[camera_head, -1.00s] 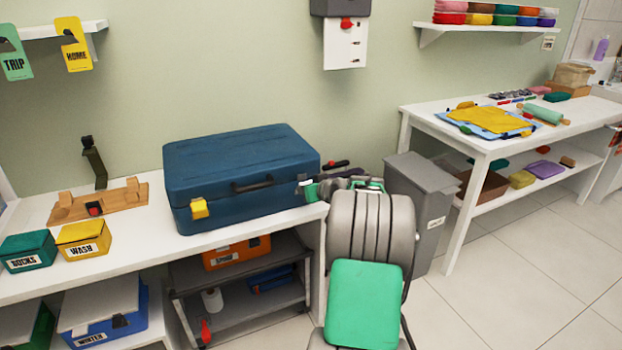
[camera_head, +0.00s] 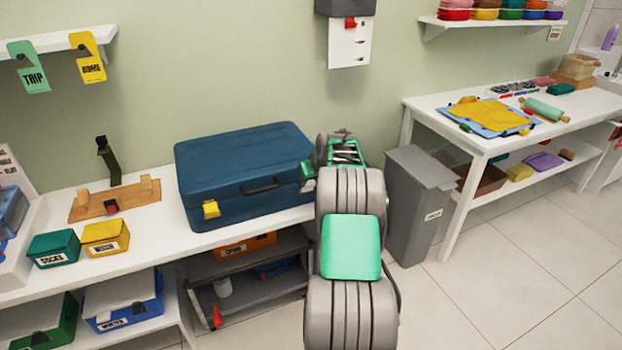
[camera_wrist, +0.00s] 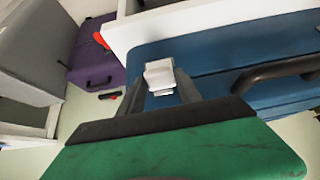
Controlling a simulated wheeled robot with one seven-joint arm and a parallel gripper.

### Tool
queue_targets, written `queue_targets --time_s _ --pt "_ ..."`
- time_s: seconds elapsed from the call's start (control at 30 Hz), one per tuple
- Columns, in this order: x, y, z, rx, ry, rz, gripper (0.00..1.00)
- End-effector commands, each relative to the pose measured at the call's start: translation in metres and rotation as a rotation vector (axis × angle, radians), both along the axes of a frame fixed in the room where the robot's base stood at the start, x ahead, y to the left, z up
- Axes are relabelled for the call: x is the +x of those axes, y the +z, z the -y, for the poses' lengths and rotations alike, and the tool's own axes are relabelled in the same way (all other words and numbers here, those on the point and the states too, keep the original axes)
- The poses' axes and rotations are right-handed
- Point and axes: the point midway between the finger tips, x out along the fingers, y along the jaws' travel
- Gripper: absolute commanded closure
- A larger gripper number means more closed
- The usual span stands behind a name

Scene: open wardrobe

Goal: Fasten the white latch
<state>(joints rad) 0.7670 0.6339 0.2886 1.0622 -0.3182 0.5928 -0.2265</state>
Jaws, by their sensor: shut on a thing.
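A closed blue suitcase (camera_head: 245,165) lies on the white bench, with a dark handle (camera_head: 262,188) and a yellow latch (camera_head: 211,209) on its front. In the wrist view, the white latch (camera_wrist: 160,76) is on the suitcase front (camera_wrist: 215,60), beside the handle (camera_wrist: 275,72). My gripper (camera_wrist: 161,85) is shut on this latch, one finger on each side. In the head view, my gripper (camera_head: 308,178) is at the suitcase's right front corner and hides the white latch. Whether the latch is fastened cannot be told.
A grey bin (camera_head: 415,205) stands right of my arm. Teal (camera_head: 54,248) and yellow (camera_head: 105,236) boxes and a wooden rack (camera_head: 120,200) are on the bench to the left. A dark cart (camera_head: 250,295) is below. Open floor lies at the right.

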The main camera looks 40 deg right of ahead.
Motion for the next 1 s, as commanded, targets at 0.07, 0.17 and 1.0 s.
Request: queue_targets --time_s 0.07,0.17,1.0 --pt "0.0 0.0 0.0 0.0 -0.001 0.0 1.0" --pt "0.0 0.0 0.0 -0.001 -0.001 0.001 1.0" --pt "-0.026 0.041 -0.006 -0.003 -0.003 0.003 0.43"
